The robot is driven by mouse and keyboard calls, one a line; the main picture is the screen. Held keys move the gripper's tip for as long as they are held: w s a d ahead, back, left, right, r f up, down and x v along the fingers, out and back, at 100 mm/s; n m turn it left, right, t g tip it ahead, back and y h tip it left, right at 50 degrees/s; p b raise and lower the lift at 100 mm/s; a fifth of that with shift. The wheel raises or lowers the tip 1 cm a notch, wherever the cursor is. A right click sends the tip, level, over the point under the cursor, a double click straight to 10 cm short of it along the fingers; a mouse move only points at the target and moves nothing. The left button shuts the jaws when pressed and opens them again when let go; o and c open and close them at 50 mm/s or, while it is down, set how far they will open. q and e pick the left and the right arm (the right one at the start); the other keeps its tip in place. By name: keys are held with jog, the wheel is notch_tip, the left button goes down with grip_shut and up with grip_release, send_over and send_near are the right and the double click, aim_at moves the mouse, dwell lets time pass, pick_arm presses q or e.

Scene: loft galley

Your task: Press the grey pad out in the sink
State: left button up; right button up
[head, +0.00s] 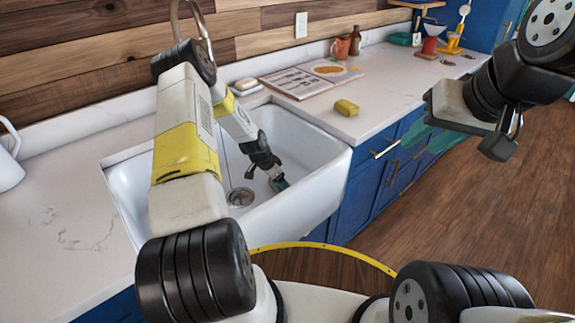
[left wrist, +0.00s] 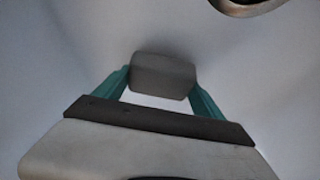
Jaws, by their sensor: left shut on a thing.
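The grey pad (left wrist: 162,76) is a small block with rounded edges, held between the teal fingers of my left gripper (left wrist: 160,84) in the left wrist view. In the head view my left gripper (head: 280,184) reaches down into the white sink (head: 312,160), right of the drain; the pad is mostly hidden there. I cannot tell whether the pad touches the basin. My right gripper (head: 418,137) is out over the floor in front of the blue cabinets, its teal fingers partly hidden by its own wrist; I cannot tell its opening.
The drain (head: 240,197) also shows in the left wrist view (left wrist: 248,4). A soap dish (head: 246,87) stands behind the sink. A white jug (head: 8,165) is far left.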

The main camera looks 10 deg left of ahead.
pick_arm(q)
jog(key=shift+f, duration=0.65)
dwell(0.5)
jog(key=shift+s+f, duration=0.1)
dwell(1.6)
jog(key=shift+r, duration=5.1)
